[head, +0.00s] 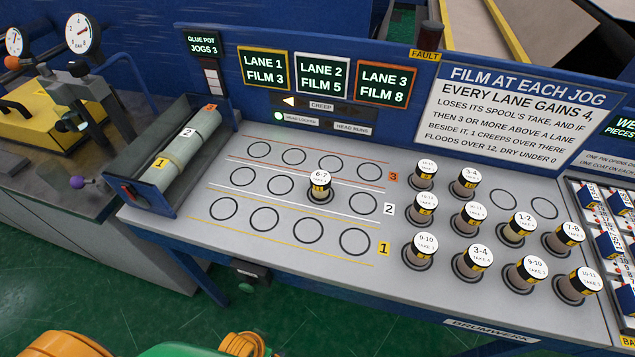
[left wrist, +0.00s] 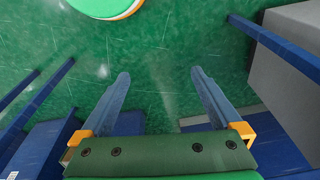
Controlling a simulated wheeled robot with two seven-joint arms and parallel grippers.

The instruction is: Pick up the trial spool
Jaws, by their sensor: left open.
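One spool (head: 320,187) with a white top marked 6-7 and a black and yellow band stands upright in a ring of the middle lane, marked 2. Several similar spools, such as one marked 9-10 (head: 420,250) and one marked 1-2 (head: 519,228), stand upright in rings on the right half of the grey bench top. No label that I can read says which is the trial spool. My left gripper (left wrist: 160,76) is open and empty in the left wrist view, above green floor, with no spool near it. My right gripper is not seen.
The grey bench (head: 300,262) has mostly empty rings in three lanes. A roller unit (head: 180,150) stands at its left. Lane displays (head: 322,73) and a film sign (head: 515,105) rise behind. A rack of blue-topped items (head: 608,245) is at the right edge.

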